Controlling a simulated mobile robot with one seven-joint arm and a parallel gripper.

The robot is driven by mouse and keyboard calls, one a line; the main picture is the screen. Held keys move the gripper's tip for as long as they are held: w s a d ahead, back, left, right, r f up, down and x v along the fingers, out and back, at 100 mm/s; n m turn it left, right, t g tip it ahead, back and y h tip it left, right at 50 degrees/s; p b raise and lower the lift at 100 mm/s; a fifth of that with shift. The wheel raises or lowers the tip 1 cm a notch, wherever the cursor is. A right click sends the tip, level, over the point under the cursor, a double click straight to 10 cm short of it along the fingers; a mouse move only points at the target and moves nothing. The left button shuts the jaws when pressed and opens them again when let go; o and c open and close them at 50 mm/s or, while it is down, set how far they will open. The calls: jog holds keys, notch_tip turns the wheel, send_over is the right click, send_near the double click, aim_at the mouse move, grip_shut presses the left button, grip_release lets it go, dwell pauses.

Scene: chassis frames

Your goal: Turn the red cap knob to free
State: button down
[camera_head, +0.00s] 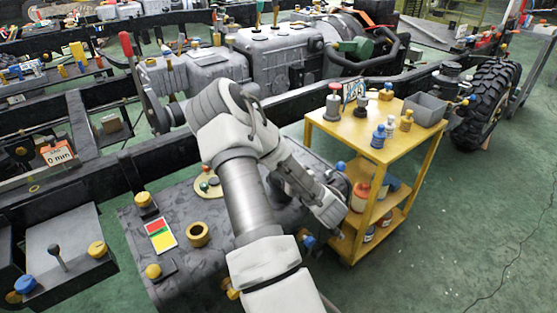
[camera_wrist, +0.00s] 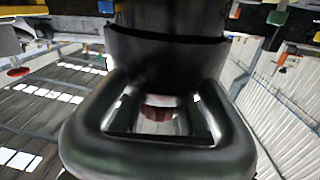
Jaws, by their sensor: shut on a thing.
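My gripper (camera_head: 334,214) is at the lower right end of my folded arm, over the right end of the grey engine block (camera_head: 140,230) and left of the yellow trolley. In the wrist view a dark rounded frame fills the middle, and a dark red thing (camera_wrist: 160,113) shows through its opening. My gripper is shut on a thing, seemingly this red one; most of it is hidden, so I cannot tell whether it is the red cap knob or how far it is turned. A small red knob (camera_head: 205,168) stands on a pale plate left of my arm, apart from my gripper.
The yellow trolley (camera_head: 345,130) stands close to the right, with bottles, a red-topped grey part (camera_head: 333,100) and a grey bin (camera_head: 426,108). A black chassis rail (camera_head: 280,118) runs behind. Green floor at the lower right is clear apart from a thin cable.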

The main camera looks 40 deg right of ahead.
jog(key=shift+a+r+n+y, duration=0.1)
jog(key=shift+a+n+y, duration=0.1)
jog(key=shift+n+y, duration=0.85)
jog(key=shift+a+n+y, duration=0.15)
jog(key=shift+n+y, duration=0.4)
jog(key=shift+y, duration=0.9)
jog(key=shift+a, duration=0.1)
jog(key=shift+c, duration=2.3)
grip_release()
jog(key=s+d+p, duration=0.2)
jog(key=s, duration=1.5)
jog(key=shift+d, duration=0.1)
